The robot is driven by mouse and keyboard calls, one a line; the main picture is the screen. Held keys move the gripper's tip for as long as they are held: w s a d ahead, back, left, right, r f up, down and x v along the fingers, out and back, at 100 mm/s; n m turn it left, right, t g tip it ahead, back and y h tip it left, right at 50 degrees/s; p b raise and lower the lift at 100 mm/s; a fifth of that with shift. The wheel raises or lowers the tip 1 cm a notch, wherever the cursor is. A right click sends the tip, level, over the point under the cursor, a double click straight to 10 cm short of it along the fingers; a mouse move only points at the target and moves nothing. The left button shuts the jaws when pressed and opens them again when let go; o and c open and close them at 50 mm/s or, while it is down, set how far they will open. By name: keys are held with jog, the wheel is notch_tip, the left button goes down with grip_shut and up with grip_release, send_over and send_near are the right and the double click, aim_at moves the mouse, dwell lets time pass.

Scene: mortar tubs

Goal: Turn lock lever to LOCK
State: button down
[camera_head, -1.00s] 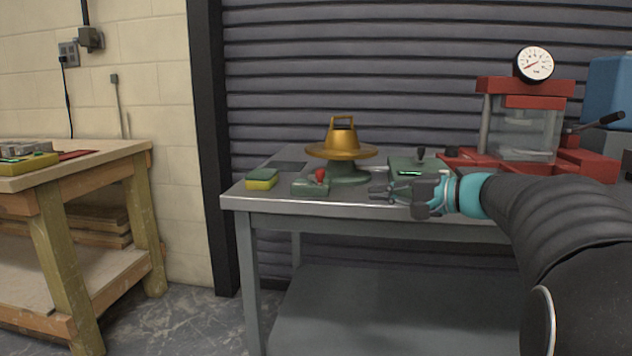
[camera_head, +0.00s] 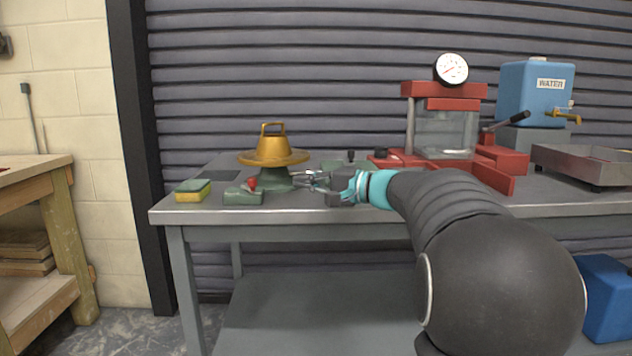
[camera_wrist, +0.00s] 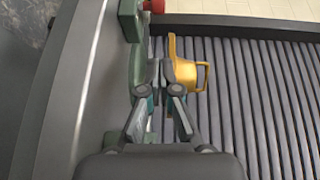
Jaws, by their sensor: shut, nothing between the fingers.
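A green block with a red-knobbed lever (camera_head: 252,183) sits near the front left of the grey metal table. Its red knob also shows at the top edge of the wrist view (camera_wrist: 154,6). Which way the lever points against any LOCK mark is too small to tell. Right of it stands a green pedestal (camera_head: 275,179) with a gold flared cone (camera_head: 272,152) and handle on top. My gripper (camera_head: 302,179) is shut and empty, just right of the pedestal, pointing left. Whether it touches the pedestal cannot be told. In the wrist view, its fingers (camera_wrist: 157,75) overlap the gold part.
A green-yellow sponge (camera_head: 193,190) lies left of the lever block. A green base with a black knob (camera_head: 351,156) is behind my gripper. A red press with gauge (camera_head: 445,120), blue water tank (camera_head: 535,92) and metal tray (camera_head: 588,164) stand at right. The table's front edge is close.

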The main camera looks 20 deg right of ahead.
jog(key=x, duration=0.5)
jog(key=shift+s+a+p, duration=0.15)
jog(key=shift+a+p, duration=0.2)
jog(key=shift+a, duration=0.85)
jog(key=shift+a+f, duration=0.1)
jog(key=shift+a, duration=0.55)
jog(key=shift+f+b, duration=0.1)
jog(key=shift+b, duration=0.25)
